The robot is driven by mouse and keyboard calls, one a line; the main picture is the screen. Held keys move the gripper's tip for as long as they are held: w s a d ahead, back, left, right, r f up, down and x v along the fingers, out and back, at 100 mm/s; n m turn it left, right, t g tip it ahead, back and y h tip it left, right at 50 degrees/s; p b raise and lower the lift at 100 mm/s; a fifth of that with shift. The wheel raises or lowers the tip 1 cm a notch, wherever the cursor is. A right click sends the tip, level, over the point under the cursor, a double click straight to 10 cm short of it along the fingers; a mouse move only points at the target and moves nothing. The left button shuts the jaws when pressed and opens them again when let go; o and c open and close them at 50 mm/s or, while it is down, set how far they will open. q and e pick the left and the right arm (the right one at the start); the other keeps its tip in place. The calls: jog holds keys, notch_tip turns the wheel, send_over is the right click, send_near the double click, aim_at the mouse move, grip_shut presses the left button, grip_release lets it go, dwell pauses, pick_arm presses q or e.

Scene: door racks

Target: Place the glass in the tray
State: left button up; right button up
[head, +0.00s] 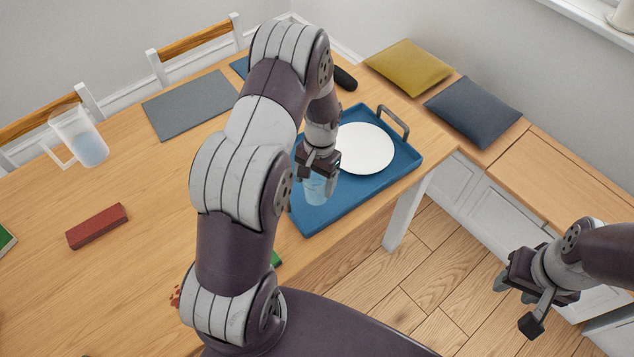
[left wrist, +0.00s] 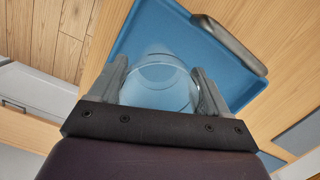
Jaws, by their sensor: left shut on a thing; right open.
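The glass (head: 316,190) is clear. My left gripper (head: 318,170) is shut on it and holds it over the near left part of the blue tray (head: 350,207). In the left wrist view the glass (left wrist: 158,84) sits between the two fingers, with the tray (left wrist: 150,22) behind it. I cannot tell whether its base touches the tray floor. My arm hides the tray's left side. My right gripper (head: 516,304) is open and empty, at the lower right, away from the table.
A white plate (head: 363,148) lies in the tray, just right of the glass. The tray has a grey handle (head: 393,121). A pitcher (head: 80,140), a red block (head: 97,226) and a grey mat (head: 190,104) are on the table. Cushions (head: 473,111) lie on the bench beyond.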

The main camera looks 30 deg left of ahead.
pick_arm(q)
jog(key=shift+a+f, duration=0.2)
jog(key=shift+f, duration=0.2)
notch_tip(320, 180, down, 3)
jog(key=shift+s+r+p, duration=0.15)
jog(key=shift+p, duration=0.25)
jog(key=shift+f, duration=0.3)
jog(key=shift+w+f, duration=0.1)
jog(key=shift+w, duration=0.1)
jog(key=shift+s+f, duration=0.1)
jog(key=shift+f, duration=0.05)
jog(key=o, duration=1.1)
